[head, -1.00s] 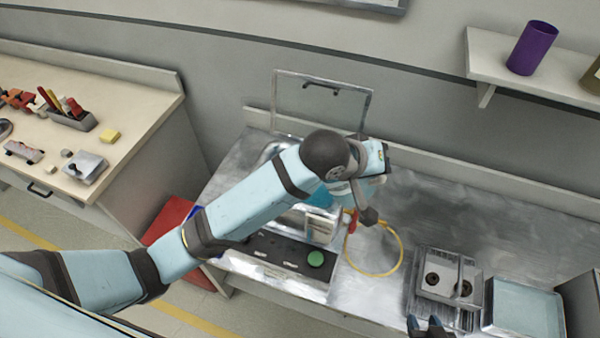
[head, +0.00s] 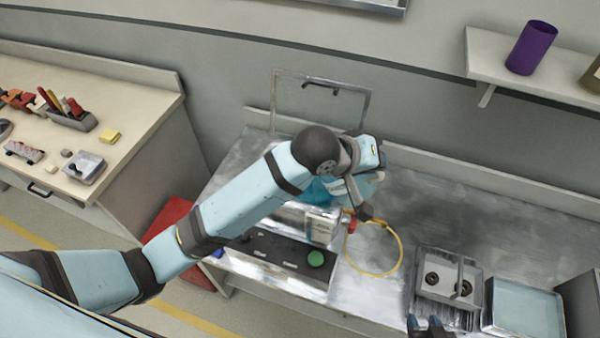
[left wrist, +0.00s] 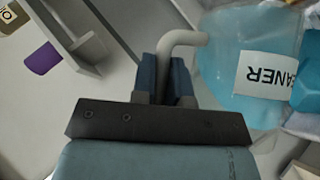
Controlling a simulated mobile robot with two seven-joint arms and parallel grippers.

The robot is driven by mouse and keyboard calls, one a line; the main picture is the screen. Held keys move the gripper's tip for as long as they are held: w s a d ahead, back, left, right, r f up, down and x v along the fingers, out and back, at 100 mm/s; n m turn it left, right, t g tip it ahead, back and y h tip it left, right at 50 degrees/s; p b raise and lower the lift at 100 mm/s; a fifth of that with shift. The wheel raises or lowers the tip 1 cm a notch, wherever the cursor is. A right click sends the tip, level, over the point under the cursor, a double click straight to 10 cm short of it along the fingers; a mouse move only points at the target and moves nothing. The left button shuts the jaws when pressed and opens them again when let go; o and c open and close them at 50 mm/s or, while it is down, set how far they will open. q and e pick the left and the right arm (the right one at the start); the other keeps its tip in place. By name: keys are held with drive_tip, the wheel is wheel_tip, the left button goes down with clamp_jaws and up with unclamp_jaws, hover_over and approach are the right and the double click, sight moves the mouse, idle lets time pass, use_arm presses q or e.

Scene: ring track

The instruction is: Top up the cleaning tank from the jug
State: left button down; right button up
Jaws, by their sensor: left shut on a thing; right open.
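The jug (left wrist: 245,60) is clear, holds blue liquid and bears a white label reading "...ANER", upside down in the left wrist view. My left gripper (left wrist: 165,72) is shut on its grey handle (left wrist: 180,42). In the head view my left arm hides most of the jug, held over the cleaning tank. The tank (head: 322,228) is a metal box in the bench with a raised clear lid (head: 320,105); blue shows inside it (head: 316,192), partly behind my arm. Whether liquid is flowing is hidden. My right gripper (head: 430,326) is open at the bottom edge, near the wire basket.
A green button (head: 315,258) sits on the tank's front panel. A yellow hose (head: 400,255) loops on the bench beside it. A metal basket (head: 447,285) and a pale tray (head: 527,308) stand right. The bench behind them is clear. A side table (head: 120,165) holds tools.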

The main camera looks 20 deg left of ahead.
use_arm(q)
drive_tip(key=shift+a+r, duration=0.15)
idle(0.3)
drive_tip(key=shift+a+b, duration=0.15)
drive_tip(key=shift+b, duration=0.15)
drive_tip(key=shift+w+h, duration=0.1)
drive_tip(key=shift+h, duration=0.2)
drive_tip(key=shift+a+b, duration=0.1)
drive_tip(key=shift+b, duration=0.2)
drive_tip(key=shift+a+r+b, duration=0.1)
drive_tip(key=shift+b, duration=0.2)
